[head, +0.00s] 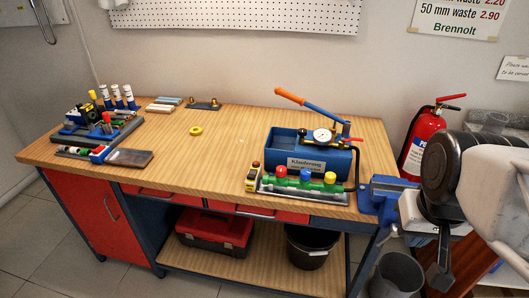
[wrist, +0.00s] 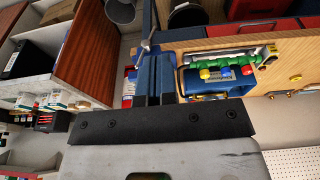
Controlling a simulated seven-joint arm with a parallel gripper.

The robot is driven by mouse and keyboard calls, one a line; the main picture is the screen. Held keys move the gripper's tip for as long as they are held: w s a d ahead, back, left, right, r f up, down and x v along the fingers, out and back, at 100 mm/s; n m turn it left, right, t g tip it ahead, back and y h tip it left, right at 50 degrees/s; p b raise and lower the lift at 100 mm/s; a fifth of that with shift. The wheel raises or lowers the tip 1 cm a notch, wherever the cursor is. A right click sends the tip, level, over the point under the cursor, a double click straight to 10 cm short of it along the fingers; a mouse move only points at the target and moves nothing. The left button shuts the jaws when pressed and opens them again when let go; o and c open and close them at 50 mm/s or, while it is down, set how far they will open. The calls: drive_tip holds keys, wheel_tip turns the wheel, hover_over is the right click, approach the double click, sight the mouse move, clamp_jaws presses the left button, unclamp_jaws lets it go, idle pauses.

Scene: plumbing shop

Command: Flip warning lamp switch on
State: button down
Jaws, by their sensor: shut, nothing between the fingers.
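I cannot make out a warning lamp or its switch for certain in either view. A small dark box with a yellow label and a brownish top (head: 254,178) stands at the front of the workbench, left of the valve manifold; I cannot tell what it is. My gripper (head: 440,280) is at the right of the head view, pointing down, off the bench's right end and apart from everything on it. In the wrist view its dark fingers (wrist: 156,78) lie together, shut and empty.
The workbench (head: 230,150) carries a blue test pump (head: 285,146) with a raised orange handle, a manifold (head: 305,184) with coloured caps, and a yellow ring (head: 196,131). A blue vise (head: 383,195) and a fire extinguisher (head: 422,138) are near my arm. The bench's middle is clear.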

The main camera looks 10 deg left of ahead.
drive_tip(key=w+a+r+n+g, duration=0.1)
drive_tip(key=w+a+n, duration=0.15)
drive_tip(key=w, duration=0.25)
drive_tip(key=w+a+r+n, duration=0.2)
drive_tip(key=w+a, duration=0.1)
drive_tip(key=w, duration=0.1)
drive_tip(key=n+g, duration=0.3)
drive_tip(key=n, duration=1)
hover_over(251, 176)
drive_tip(key=w, duration=0.2)
wheel_tip(251, 176, down, 7)
drive_tip(key=shift+f, duration=0.15)
drive_tip(key=shift+f, duration=0.1)
drive_tip(key=f, duration=0.4)
drive_tip(key=s+f, duration=0.1)
drive_tip(key=f, duration=0.8)
drive_tip(key=shift+s+f, duration=0.3)
drive_tip(key=shift+f, duration=0.05)
